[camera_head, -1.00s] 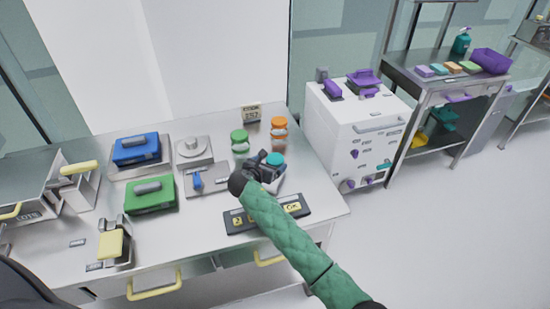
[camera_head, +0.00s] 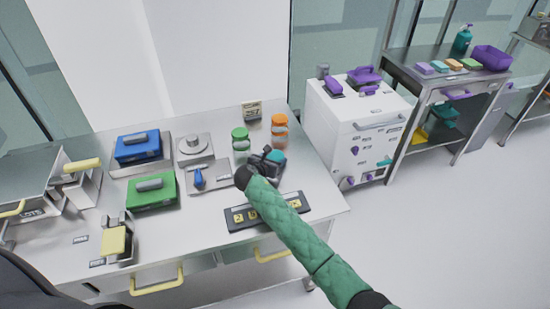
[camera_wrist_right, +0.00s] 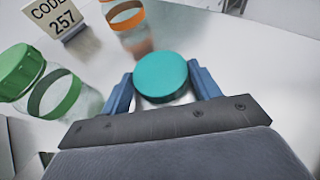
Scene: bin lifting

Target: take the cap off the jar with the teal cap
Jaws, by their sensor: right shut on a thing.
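The teal cap (camera_wrist_right: 161,75) is a round disc between the two blue fingers of my right gripper (camera_wrist_right: 163,88) in the right wrist view. The fingers are shut on its sides. In the head view the right gripper (camera_head: 266,165) covers most of the jar, and the teal cap (camera_head: 277,156) shows just past it. The jar body under the cap is hidden, so I cannot tell whether cap and jar are apart. My left gripper is not in view.
A green-capped jar (camera_head: 240,141) and an orange-capped jar (camera_head: 279,128) stand close behind the gripper. A code sign (camera_head: 251,112) reading 257 in the wrist view stands further back. A dark panel with yellow keys (camera_head: 267,213) lies in front, near the table edge.

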